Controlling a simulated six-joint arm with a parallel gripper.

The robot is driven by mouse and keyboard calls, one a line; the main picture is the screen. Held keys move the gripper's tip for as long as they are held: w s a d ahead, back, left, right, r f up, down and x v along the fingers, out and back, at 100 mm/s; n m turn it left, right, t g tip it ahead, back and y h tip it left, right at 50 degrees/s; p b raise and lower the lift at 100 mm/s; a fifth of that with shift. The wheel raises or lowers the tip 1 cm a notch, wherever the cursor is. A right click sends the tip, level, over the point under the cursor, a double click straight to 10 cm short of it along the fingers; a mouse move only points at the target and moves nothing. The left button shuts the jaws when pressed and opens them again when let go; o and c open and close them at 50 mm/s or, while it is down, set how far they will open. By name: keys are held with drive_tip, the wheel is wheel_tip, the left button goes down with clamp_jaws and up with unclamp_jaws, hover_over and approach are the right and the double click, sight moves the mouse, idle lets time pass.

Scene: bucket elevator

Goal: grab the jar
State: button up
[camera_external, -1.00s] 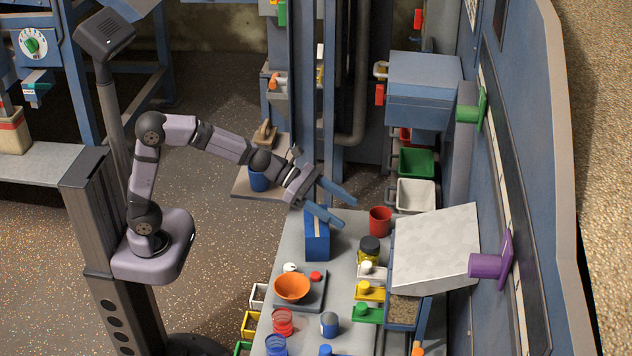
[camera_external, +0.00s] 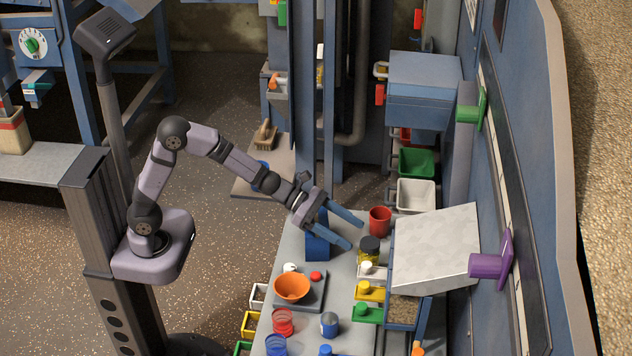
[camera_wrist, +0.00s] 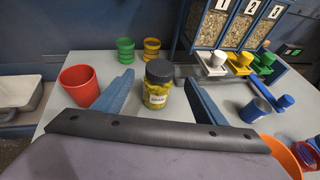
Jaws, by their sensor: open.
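The jar (camera_external: 368,253), with yellow contents, a dark lid and a pale label, stands upright on the grey table. It also shows in the wrist view (camera_wrist: 157,90), upright near the middle. My gripper (camera_external: 355,234) is open, with its two blue fingers spread and pointing toward the jar from the left. In the wrist view my gripper (camera_wrist: 159,80) has one finger to each side of the jar, with clear gaps. Nothing is held. How far the jar lies between the fingers is hard to tell.
A red cup (camera_wrist: 80,84) stands just left of the left finger. Green (camera_wrist: 125,50) and yellow (camera_wrist: 152,48) containers stand behind. Numbered bins with coloured dispensers (camera_wrist: 212,62) and a blue can (camera_wrist: 255,108) are to the right. An orange bowl (camera_external: 292,287) sits nearer the front.

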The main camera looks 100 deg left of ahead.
sight(365, 240)
drive_tip(key=shift+p+x, duration=0.5)
drive_tip(key=shift+x, duration=2.05)
drive_tip(key=shift+c, duration=0.4)
drive_tip(key=shift+w+r, duration=0.1)
drive_tip(key=shift+r, duration=0.05)
clamp_jaws()
wheel_tip(365, 240, up, 10)
drive_tip(key=p, duration=0.2)
